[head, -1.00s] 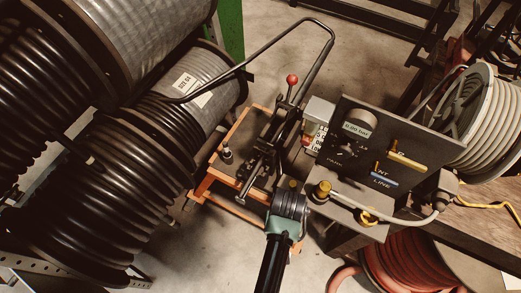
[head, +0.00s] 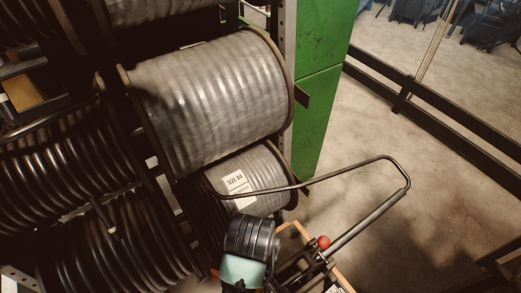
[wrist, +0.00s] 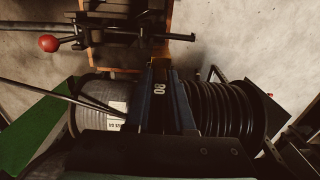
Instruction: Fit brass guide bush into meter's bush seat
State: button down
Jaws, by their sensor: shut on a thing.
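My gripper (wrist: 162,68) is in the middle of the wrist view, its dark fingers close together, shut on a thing. In the head view my wrist, with black rings and a teal band, is at the bottom centre, in front of the lower grey reel; the fingertips are hidden there. The meter and its bush seat are out of both views.
Hose reels (head: 215,95) fill the left, beside a green cabinet (head: 322,85). The crimper's long bent handle (head: 350,215) and red-knobbed lever (head: 323,242) stand right of my wrist. The red knob shows in the wrist view (wrist: 49,43). Bare floor (head: 380,130) lies at the right.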

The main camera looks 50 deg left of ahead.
notch_tip(320, 180, down, 26)
jog(key=b, duration=0.8)
jog(key=shift+w+f, duration=0.1)
jog(key=shift+f, duration=0.1)
jog(key=shift+f, duration=0.2)
jog(key=c, duration=0.8)
grip_release()
jog(key=shift+o, duration=0.2)
jog(key=shift+r, duration=0.2)
notch_tip(320, 180, up, 12)
